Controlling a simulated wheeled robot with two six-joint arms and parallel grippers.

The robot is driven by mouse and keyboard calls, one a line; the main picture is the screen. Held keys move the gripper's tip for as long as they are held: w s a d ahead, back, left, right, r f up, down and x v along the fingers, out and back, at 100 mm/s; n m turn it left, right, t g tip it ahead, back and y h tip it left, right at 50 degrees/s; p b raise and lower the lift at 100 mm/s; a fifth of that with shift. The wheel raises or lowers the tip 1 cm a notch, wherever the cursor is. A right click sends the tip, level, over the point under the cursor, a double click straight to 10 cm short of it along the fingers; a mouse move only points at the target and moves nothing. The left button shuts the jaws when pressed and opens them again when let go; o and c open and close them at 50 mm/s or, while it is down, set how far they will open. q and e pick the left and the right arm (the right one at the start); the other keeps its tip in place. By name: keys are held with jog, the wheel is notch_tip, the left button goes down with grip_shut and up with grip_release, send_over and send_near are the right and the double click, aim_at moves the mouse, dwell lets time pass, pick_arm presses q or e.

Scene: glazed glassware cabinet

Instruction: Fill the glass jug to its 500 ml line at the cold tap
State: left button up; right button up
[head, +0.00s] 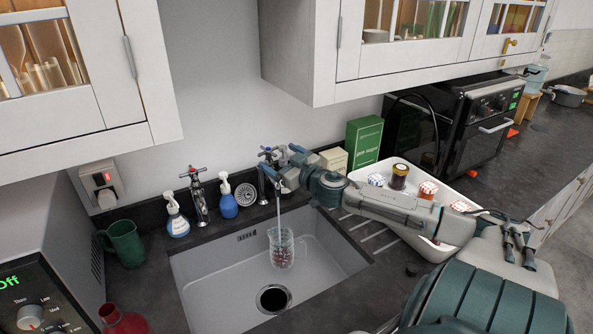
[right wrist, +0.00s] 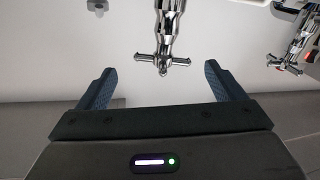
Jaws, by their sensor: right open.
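The glass jug (head: 282,250) is in the sink under the right-hand tap (head: 265,184). It is clear, with small reddish marks. A thin stream of water (head: 278,212) runs down into it; I cannot read its level against the line. My right gripper (head: 281,162) is open at the head of this tap. In the right wrist view, the tap's chrome cross handle (right wrist: 163,62) shows between the spread fingers (right wrist: 153,78), with a gap on each side. My left gripper is not in view.
Another tap (head: 199,197) stands to the left, with soap bottles (head: 176,217) (head: 228,197) beside it. A green mug (head: 124,243) and red vessel (head: 122,320) are on the left counter. A white tray (head: 407,222) with several jars lies right. Wall cabinets hang above.

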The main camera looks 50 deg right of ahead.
jog(key=s+p, duration=0.4)
jog(key=s, duration=0.2)
jog(key=shift+s+a, duration=0.3)
jog(key=shift+a, duration=0.15)
dwell(7.0)
